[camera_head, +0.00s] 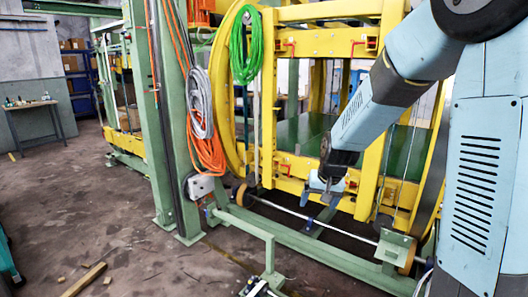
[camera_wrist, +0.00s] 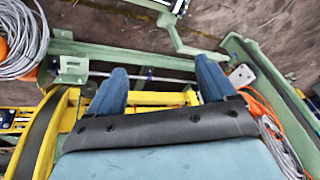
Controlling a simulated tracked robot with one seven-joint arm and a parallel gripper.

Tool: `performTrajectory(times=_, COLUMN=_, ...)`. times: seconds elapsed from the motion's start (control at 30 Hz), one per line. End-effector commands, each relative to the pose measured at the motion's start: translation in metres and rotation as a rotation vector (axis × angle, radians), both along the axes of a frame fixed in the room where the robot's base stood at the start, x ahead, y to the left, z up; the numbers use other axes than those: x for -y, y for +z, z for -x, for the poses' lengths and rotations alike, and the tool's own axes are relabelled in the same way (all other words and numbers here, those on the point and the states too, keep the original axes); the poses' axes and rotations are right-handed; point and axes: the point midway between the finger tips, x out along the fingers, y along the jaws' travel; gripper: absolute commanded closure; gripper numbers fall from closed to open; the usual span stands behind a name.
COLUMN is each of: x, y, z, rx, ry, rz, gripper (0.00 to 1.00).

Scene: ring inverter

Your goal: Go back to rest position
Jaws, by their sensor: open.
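My gripper (camera_head: 326,187) hangs at the end of my bent arm, in front of the yellow frame of the ring inverter (camera_head: 221,95). In the wrist view my gripper (camera_wrist: 165,72) shows two blue fingers spread apart, with nothing held between them. A yellow bar (camera_wrist: 160,99) and a green rail show beyond the gap. My arm comes in from the right in the head view and covers part of the inverter's right side. I cannot tell whether the fingers touch the frame.
Green hose (camera_head: 240,50), orange cable (camera_head: 207,153) and grey cable (camera_head: 199,100) hang by the green post (camera_head: 160,120). A low green base rail (camera_head: 300,238) runs along the inverter's front. A wooden piece (camera_head: 84,280) lies on the floor. The left floor is mostly clear.

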Motion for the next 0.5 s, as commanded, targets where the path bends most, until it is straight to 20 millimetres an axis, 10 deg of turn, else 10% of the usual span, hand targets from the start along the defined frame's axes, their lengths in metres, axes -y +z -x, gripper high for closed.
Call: performTrajectory(times=0.5, x=0.034, y=0.105, z=0.105, rx=0.077, ry=0.042, rz=0.050, gripper=0.16)
